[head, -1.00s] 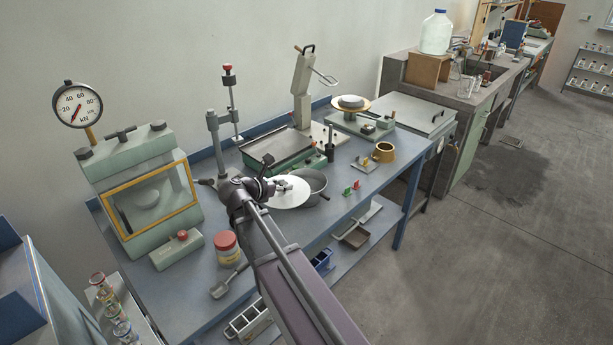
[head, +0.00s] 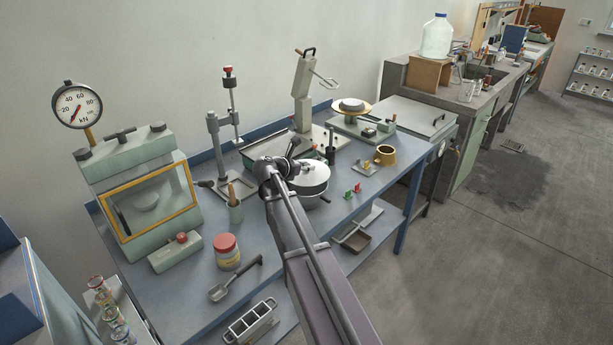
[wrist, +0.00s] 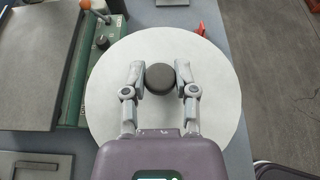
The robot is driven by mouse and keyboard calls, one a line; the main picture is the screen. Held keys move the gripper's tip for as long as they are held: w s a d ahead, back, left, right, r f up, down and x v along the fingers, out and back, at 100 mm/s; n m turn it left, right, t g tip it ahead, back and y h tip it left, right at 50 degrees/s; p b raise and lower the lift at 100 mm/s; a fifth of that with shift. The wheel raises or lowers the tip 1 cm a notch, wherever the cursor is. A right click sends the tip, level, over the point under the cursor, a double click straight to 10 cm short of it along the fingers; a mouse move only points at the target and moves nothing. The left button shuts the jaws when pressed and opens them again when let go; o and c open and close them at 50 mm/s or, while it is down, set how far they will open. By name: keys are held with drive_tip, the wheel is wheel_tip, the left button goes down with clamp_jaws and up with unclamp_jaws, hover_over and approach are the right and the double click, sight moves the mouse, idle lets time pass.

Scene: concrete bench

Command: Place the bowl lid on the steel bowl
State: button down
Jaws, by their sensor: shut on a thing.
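The bowl lid (head: 314,172) is a pale flat disc with a dark round knob (wrist: 160,77). My gripper (wrist: 161,79) is shut on that knob, one finger on each side. In the head view my gripper (head: 302,167) and the lid are over the steel bowl (head: 312,196), and the lid covers most of its mouth. The bowl's grey side shows below the lid. I cannot tell whether the lid touches the rim. In the wrist view the lid (wrist: 165,112) hides the bowl beneath it.
A green-based tray device (head: 262,149) stands behind the bowl. Small red and green pieces (head: 352,190) and a brass ring (head: 385,154) are to the right.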

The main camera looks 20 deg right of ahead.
sight(304, 174)
idle(0.3)
drive_tip(key=shift+f+b, duration=1.75)
drive_tip(key=shift+b, duration=0.05)
drive_tip(key=shift+f+b, duration=0.4)
drive_tip(key=shift+f, duration=0.05)
drive_tip(key=shift+c, duration=2)
unclamp_jaws()
drive_tip(key=shift+r, duration=0.2)
drive_tip(key=shift+r+p, duration=0.4)
drive_tip(key=shift+p, duration=0.15)
drive_tip(key=p+v, duration=0.4)
drive_tip(key=v, duration=0.8)
drive_tip(key=shift+f, duration=0.1)
